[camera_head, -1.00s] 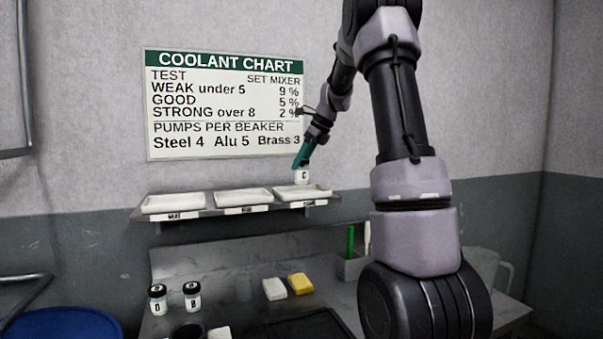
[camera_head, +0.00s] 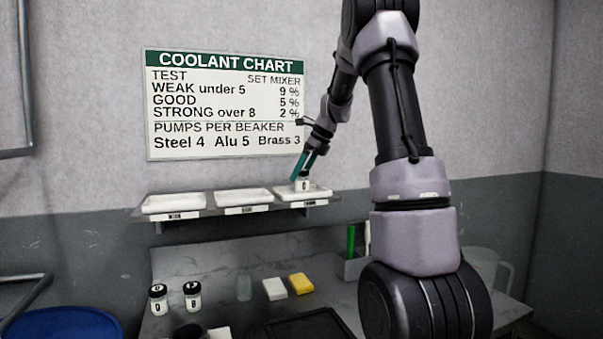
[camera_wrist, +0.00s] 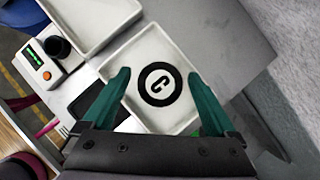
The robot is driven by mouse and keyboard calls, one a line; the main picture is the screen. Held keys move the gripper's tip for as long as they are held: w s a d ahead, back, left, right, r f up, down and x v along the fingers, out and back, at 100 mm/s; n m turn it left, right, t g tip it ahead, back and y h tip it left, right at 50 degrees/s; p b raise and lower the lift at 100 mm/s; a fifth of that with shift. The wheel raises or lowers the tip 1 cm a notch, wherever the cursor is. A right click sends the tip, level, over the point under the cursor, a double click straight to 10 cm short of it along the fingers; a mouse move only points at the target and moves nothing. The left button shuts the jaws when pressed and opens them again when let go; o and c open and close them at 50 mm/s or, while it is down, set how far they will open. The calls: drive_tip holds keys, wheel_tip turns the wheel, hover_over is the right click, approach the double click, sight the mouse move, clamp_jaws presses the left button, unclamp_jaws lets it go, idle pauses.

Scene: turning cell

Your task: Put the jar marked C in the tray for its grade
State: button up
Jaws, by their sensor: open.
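The jar marked C (camera_head: 303,184) stands upright in the right-hand tray (camera_head: 322,193) on the wall shelf. Its lid, with a black ring and a C, shows in the wrist view (camera_wrist: 159,84), with the white tray (camera_wrist: 143,43) around it. My gripper (camera_head: 303,168) is open just above the jar. In the wrist view its teal fingers (camera_wrist: 158,76) are spread on either side of the lid, with gaps. The middle tray (camera_head: 243,198) and left tray (camera_head: 174,204) look empty. The small tray labels are too blurred to read surely.
A coolant chart (camera_head: 222,104) hangs above the shelf. Two other jars (camera_head: 158,298) (camera_head: 192,295), a white block (camera_head: 274,288) and a yellow block (camera_head: 300,283) are on the bench below. A device with a green display (camera_wrist: 36,60) shows in the wrist view.

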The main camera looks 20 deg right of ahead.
drive_tip(key=v, duration=1.2)
drive_tip(key=s+a+n+t+h, duration=0.1)
drive_tip(key=s+a+n, duration=0.45)
drive_tip(key=s, duration=0.35)
drive_tip(key=s+a+n, duration=0.5)
drive_tip(key=s+n, duration=0.2)
drive_tip(key=s, duration=0.1)
drive_tip(key=s+a+f+n+t, duration=0.1)
drive_tip(key=s+a+f+n, duration=0.1)
drive_tip(key=s+n, duration=0.3)
drive_tip(key=s+a+f+n+t+h, duration=0.1)
drive_tip(key=s+a+f+n, duration=0.1)
drive_tip(key=s+n, duration=0.3)
drive_tip(key=shift+s+f, duration=0.9)
drive_tip(key=shift+s, duration=0.35)
